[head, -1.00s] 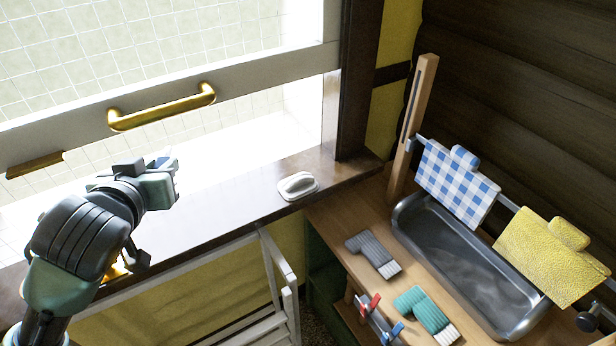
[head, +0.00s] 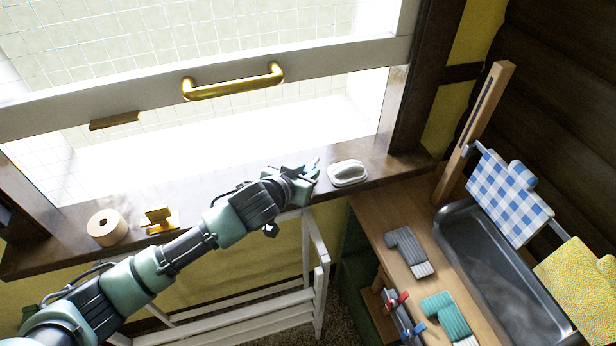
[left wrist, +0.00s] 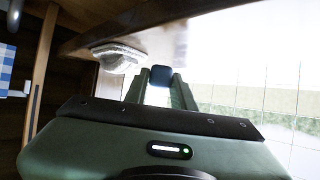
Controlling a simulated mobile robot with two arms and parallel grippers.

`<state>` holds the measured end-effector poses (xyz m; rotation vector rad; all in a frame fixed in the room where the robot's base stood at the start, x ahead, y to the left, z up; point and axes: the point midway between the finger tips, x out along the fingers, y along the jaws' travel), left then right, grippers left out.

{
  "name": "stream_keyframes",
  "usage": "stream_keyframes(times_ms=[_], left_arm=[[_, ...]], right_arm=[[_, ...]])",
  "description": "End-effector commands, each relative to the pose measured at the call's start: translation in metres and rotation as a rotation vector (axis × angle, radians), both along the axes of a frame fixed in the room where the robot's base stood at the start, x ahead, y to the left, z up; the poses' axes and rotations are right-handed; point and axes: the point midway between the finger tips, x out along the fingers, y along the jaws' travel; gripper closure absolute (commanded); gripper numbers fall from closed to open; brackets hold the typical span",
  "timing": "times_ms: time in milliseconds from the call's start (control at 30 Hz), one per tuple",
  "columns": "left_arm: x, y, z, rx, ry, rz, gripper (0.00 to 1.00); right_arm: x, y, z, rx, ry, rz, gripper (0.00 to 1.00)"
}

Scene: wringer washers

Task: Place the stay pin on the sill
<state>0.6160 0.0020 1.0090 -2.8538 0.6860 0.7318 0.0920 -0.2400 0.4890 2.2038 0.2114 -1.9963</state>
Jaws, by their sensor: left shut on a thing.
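The sill (head: 392,166) is a dark, glossy wooden ledge running under the bright window. My left gripper (head: 311,172) is over the sill, just left of a white oval dish (head: 347,173). In the left wrist view the gripper's fingers (left wrist: 161,84) are shut on a small dark blue block-like end (left wrist: 161,75), which I take to be the stay pin. Most of the pin is hidden between the fingers. I cannot tell whether it touches the sill. My right gripper is not in view.
A tape roll (head: 107,227) and a small brass fitting (head: 160,220) stand on the sill to the left. A brass handle (head: 233,83) is on the window frame. A white slatted rack (head: 318,272) stands below. A metal basin (head: 500,275) is at right.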

Motion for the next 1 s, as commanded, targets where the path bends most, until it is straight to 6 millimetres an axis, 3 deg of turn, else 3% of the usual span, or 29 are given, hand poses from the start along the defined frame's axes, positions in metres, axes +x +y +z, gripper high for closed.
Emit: stream_keyframes(times_ms=[167, 567, 600, 667, 1000], left_arm=[[0.0, 0.0, -0.023, 0.001, 0.002, 0.0, 1.0], [-0.001, 0.0, -0.03, -0.001, 0.002, 0.0, 1.0], [0.0, 0.0, -0.029, 0.0, 0.001, 0.0, 0.67], [0.0, 0.0, -0.029, 0.0, 0.001, 0.0, 0.53], [0.0, 0.0, -0.026, 0.001, 0.0, 0.0, 0.53]], right_arm=[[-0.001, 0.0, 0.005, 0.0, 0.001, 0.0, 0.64], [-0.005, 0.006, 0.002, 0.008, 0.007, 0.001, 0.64], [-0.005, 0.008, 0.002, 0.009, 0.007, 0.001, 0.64], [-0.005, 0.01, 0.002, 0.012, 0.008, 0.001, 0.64], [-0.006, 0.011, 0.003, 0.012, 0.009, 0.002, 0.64]])
